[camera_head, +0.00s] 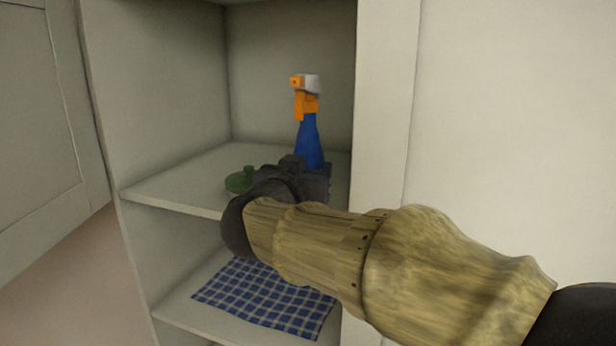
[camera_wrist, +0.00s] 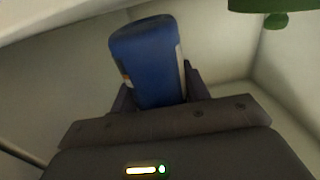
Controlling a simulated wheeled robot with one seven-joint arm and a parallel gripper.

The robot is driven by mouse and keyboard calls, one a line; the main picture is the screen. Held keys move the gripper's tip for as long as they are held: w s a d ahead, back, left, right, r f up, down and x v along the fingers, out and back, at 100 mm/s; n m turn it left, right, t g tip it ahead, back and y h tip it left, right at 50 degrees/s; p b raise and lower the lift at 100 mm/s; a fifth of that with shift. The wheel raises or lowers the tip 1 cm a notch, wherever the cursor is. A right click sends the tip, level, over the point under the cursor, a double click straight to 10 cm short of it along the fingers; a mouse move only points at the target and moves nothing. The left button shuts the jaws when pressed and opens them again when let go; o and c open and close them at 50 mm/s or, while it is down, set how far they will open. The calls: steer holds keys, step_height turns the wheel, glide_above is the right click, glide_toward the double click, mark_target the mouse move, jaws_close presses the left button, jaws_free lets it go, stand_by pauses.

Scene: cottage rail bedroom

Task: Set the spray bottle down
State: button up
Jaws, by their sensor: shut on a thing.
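The spray bottle (camera_head: 309,141) has a blue body and an orange and white spray head. It is upright inside the open cabinet, over the upper shelf (camera_head: 180,183). My gripper (camera_head: 308,172) is shut on its lower body; my wrist hides the bottle's base in the head view, so I cannot tell whether it touches the shelf. In the wrist view the blue body (camera_wrist: 147,62) stands between the two fingers of my gripper (camera_wrist: 155,95).
A green object (camera_head: 240,180) is on the upper shelf, left of my gripper; it also shows in the wrist view (camera_wrist: 275,8). A blue checked cloth (camera_head: 262,295) lies on the lower shelf. The cabinet's right front post (camera_head: 385,110) is close to my arm. The shelf's front left is clear.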

steer(key=shift+f, duration=0.6)
steer(key=o, duration=1.4)
steer(key=shift+f, duration=0.2)
steer(key=shift+s+r, duration=0.1)
steer(key=b+v, duration=0.3)
steer(key=v, duration=0.9)
steer(key=shift+r+b, duration=0.1)
steer(key=shift+b, duration=0.3)
